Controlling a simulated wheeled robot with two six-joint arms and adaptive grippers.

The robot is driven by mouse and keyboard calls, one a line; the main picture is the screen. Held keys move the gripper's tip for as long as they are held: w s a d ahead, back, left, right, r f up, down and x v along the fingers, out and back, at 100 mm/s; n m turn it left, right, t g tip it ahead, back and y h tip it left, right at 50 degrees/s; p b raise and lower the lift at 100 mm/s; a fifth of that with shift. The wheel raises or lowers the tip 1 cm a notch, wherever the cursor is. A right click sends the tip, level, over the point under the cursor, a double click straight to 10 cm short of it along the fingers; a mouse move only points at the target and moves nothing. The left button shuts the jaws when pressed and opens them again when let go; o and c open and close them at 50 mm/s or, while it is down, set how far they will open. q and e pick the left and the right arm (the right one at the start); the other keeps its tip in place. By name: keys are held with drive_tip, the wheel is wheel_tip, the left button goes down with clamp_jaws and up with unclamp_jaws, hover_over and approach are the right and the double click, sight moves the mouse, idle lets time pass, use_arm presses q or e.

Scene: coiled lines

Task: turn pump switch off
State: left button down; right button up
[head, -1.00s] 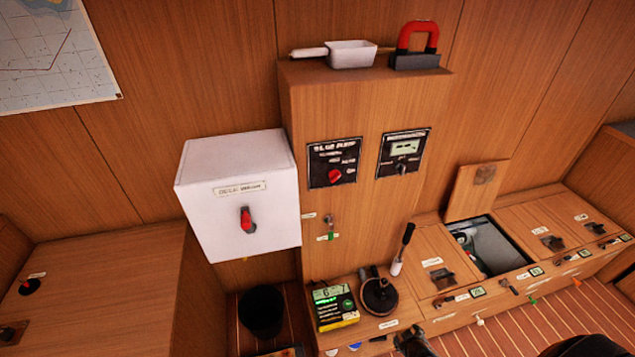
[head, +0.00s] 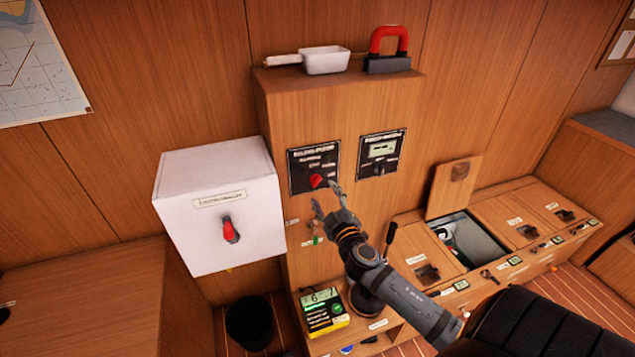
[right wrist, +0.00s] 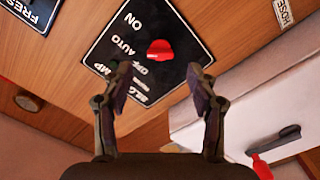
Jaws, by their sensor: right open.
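The pump switch is a red knob (head: 317,181) on a black panel (head: 301,158) on the front of the wooden cabinet. In the right wrist view the red knob (right wrist: 160,49) sits near the labels ON, AUTO and OFF on the black panel (right wrist: 178,20). Its exact setting is hard to read. My right gripper (head: 326,197) is open just below and right of the knob, apart from it. In the right wrist view its two fingers (right wrist: 158,84) are spread, with the knob beyond and between their tips. My left gripper is not in view.
A second black panel with a display (head: 382,153) is to the right. A white box (head: 190,210) with a red-handled switch (head: 229,229) juts out at the left. A white pan (head: 326,60) and a red-handled magnet-shaped object (head: 389,50) stand on top. An open hatch (head: 467,240) is at lower right.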

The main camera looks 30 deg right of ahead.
sight(318, 183)
drive_tip(key=p+x, duration=0.1)
drive_tip(key=x, duration=0.4)
drive_tip(key=shift+r, duration=0.1)
drive_tip(key=shift+w+d, duration=0.1)
drive_tip(key=shift+w, duration=0.35)
drive_tip(key=shift+c, duration=0.2)
drive_tip(key=c, duration=1.1)
